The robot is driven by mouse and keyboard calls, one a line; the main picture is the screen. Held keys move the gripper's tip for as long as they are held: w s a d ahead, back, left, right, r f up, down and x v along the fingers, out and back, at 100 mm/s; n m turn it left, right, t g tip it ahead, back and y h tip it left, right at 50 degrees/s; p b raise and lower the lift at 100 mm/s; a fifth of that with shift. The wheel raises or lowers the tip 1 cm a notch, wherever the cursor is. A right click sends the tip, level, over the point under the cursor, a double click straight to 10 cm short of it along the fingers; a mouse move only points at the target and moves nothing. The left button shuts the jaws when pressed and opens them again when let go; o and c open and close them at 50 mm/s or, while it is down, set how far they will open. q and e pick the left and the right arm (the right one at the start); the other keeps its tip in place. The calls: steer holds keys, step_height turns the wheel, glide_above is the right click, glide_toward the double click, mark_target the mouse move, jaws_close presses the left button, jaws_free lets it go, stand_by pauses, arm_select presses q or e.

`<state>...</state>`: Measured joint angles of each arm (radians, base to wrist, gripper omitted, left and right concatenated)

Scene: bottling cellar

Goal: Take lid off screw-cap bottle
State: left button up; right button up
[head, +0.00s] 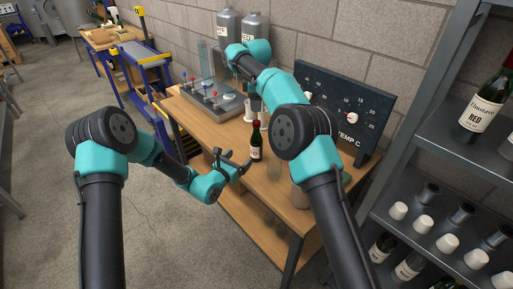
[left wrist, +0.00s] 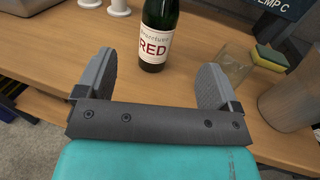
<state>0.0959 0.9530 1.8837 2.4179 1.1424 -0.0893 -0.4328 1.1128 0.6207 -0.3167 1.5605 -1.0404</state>
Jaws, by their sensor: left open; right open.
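The screw-cap bottle (head: 256,147) stands upright on the wooden bench, dark green with a white label and a red cap (head: 256,124). My left gripper (head: 232,161) is open and empty, just left of the bottle and low beside it. In the left wrist view the bottle (left wrist: 155,42) stands beyond the gap between the open fingers (left wrist: 154,80), apart from them; its label reads RED and its top is out of frame. My right gripper (head: 252,106) is above and behind the bottle, apart from the cap, small and partly hidden by my right arm.
A dark dial panel (head: 345,105) is at the back right. Bench wood left of the bottle is clear.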

mark_target(253, 145)
arm_select(q)
steer(key=x, duration=1.2)
steer(key=shift+w+d, duration=0.25)
steer(key=shift+w, duration=0.05)
steer(key=shift+c, duration=0.2)
